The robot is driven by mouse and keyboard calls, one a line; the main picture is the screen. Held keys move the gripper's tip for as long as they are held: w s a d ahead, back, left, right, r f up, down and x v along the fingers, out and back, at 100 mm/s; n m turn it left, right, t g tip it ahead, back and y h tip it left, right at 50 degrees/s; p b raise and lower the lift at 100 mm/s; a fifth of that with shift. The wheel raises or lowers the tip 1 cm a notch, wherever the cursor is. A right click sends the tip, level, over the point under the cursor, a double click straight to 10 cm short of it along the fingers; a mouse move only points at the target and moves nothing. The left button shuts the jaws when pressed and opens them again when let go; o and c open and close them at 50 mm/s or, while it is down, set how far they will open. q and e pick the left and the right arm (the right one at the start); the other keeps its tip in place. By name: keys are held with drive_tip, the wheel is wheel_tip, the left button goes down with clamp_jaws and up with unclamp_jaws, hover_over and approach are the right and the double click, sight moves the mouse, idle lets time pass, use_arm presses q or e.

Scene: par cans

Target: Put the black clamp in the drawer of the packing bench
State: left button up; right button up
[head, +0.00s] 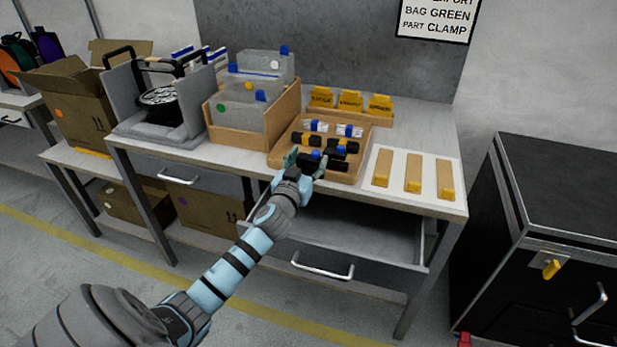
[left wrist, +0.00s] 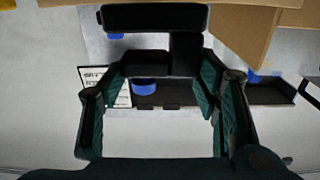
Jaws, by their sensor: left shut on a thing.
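My left gripper (head: 306,165) is over the front of a wooden tray (head: 280,157) on the packing bench (head: 455,205). It is shut on a black clamp (head: 338,165), whose right end sticks out past the fingers. In the left wrist view, the black clamp (left wrist: 187,55) shows at the fingertips of the gripper (left wrist: 160,92). Whether it touches the tray is unclear. The bench's right drawer (head: 375,237) is pulled open below the tray, and its visible floor looks bare. My right gripper is out of view.
Clamps with yellow bands (head: 342,146) and clear bags with blue parts (head: 350,130) share the tray. A bin of bags (head: 245,105) stands left. Yellow-tipped wooden pieces (head: 413,175) lie right. A black cabinet (head: 500,230) stands beside the bench. The left drawer (head: 178,172) is closed.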

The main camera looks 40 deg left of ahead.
use_arm(q)
wheel_tip(320, 180, down, 3)
drive_tip(key=shift+r+b, duration=0.15)
drive_tip(key=shift+b, duration=0.2)
drive_tip(key=shift+f+b, duration=0.4)
drive_tip(key=shift+b, duration=0.1)
drive_tip(key=o, duration=1.3)
drive_tip(key=shift+r, duration=0.1)
